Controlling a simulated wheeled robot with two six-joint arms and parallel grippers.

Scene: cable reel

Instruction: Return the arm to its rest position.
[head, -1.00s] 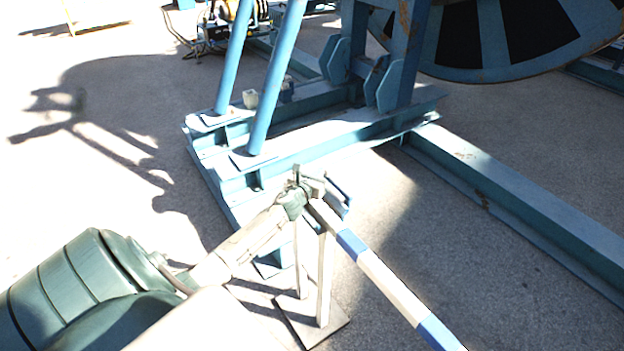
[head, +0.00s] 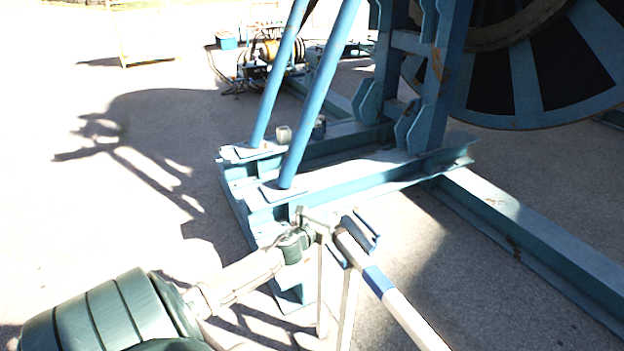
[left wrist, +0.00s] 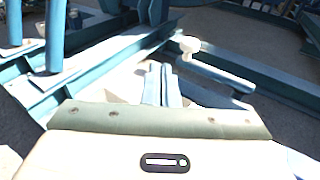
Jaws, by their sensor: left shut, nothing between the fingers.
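My left arm comes in from the lower left in the head view, with a green upper part and a pale forearm. Its left gripper (head: 328,220) is beside the top of a narrow stand, at the end of a blue-and-white striped pole (head: 400,315). In the left wrist view the two fingers of the gripper (left wrist: 161,72) lie together with nothing between them. A bar with a pale rounded end (left wrist: 188,46) shows just beyond them. Whether the gripper touches the stand or pole I cannot tell. My right gripper is out of view.
A blue steel frame (head: 345,180) with slanted tubes stands just beyond the gripper. A large reel (head: 525,75) fills the upper right. A long blue beam (head: 530,230) runs along the right. Machinery (head: 265,60) stands at the back. Open ground (head: 60,220) lies left.

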